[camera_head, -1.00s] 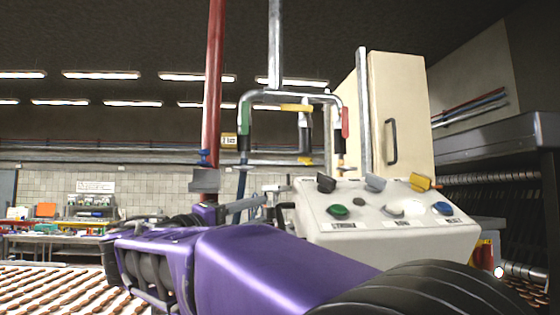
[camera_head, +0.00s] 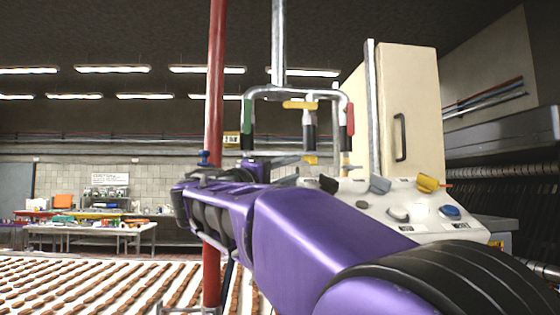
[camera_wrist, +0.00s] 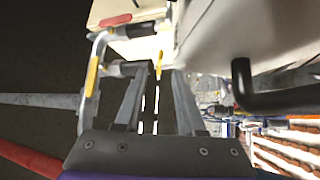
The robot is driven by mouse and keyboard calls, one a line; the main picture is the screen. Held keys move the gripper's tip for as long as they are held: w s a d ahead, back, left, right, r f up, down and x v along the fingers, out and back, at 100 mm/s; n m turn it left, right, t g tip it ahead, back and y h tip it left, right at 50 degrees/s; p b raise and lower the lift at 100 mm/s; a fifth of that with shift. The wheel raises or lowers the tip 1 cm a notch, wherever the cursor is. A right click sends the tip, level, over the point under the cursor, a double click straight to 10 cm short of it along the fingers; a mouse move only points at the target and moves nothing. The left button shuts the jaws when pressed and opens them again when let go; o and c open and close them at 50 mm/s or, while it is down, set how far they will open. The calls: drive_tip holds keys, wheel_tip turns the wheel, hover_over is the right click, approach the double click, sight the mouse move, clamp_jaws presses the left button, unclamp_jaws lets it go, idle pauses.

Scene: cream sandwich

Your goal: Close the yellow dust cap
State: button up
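In the head view, a small yellow cap (camera_head: 310,160) shows at the lower end of the middle black pipe end, below the yellow valve handle (camera_head: 299,105); it looks like the dust cap. It also appears as a narrow yellow piece (camera_wrist: 158,64) in the wrist view, ahead of my fingertips. My gripper (camera_wrist: 162,72) has its two grey fingers apart, with no object visibly held between them. In the head view my purple arm reaches toward the pipes, and its far end hides the finger details. I cannot tell whether the fingers touch the cap.
The control panel (camera_head: 410,210) with buttons and a yellow switch (camera_head: 427,184) stands right of the pipes. A cream cabinet (camera_head: 400,110) is behind it. A red pole (camera_head: 215,80) stands left. A conveyor (camera_head: 90,285) with rows of biscuits lies lower left.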

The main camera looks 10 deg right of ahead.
sight(310, 163)
drive_tip(key=p+x, duration=0.1)
drive_tip(key=x, duration=0.5)
clamp_jaws()
idle(1.3)
